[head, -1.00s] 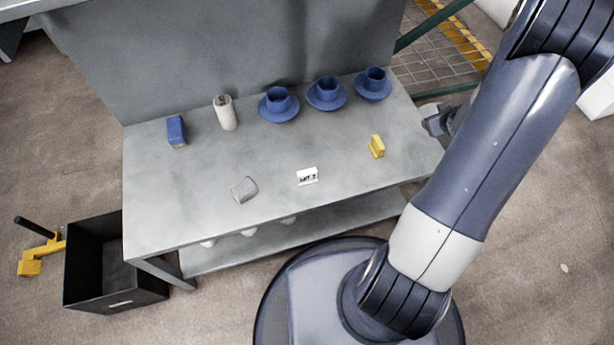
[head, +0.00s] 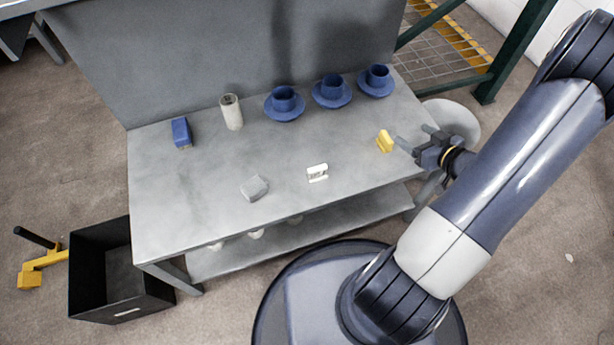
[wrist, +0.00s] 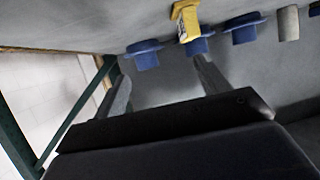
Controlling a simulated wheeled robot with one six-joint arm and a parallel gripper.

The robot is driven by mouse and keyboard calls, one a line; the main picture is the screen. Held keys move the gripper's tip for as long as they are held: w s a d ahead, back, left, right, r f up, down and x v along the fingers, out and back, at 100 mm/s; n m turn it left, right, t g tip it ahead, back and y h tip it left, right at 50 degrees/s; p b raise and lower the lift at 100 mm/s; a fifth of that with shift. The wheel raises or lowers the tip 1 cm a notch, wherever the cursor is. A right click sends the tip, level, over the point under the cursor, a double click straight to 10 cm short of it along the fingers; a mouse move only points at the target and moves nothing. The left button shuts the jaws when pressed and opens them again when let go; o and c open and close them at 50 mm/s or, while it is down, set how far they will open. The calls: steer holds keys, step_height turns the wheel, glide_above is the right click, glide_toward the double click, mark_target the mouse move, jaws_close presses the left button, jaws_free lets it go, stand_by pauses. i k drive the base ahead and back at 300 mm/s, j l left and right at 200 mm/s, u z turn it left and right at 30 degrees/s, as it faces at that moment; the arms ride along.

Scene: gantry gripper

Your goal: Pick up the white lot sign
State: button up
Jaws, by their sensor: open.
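The white lot sign (head: 317,172) stands near the front middle of the grey table (head: 215,205). Its lettering is too small to read now. My gripper (head: 413,140) is at the table's right end, open and empty, to the right of the sign and apart from it. In the wrist view my gripper's two fingers (wrist: 165,85) are spread wide with nothing between them. The sign is not clearly visible in the wrist view.
A yellow object (head: 384,141) stands just left of my fingers. Blue cups on saucers (head: 332,91), a pale cylinder (head: 231,112) and a blue block (head: 181,132) line the back. A grey block (head: 254,188) lies left of the sign. A black bin (head: 85,275) is on the floor.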

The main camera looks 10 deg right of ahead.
mark_target(317, 174)
steer(key=k+j, duration=0.1)
steer(key=j, duration=0.25)
steer(key=k+j+z, duration=0.15)
steer(key=j, duration=0.55)
steer(key=k+j+z, duration=0.1)
steer(key=j, duration=0.25)
steer(key=k, duration=0.05)
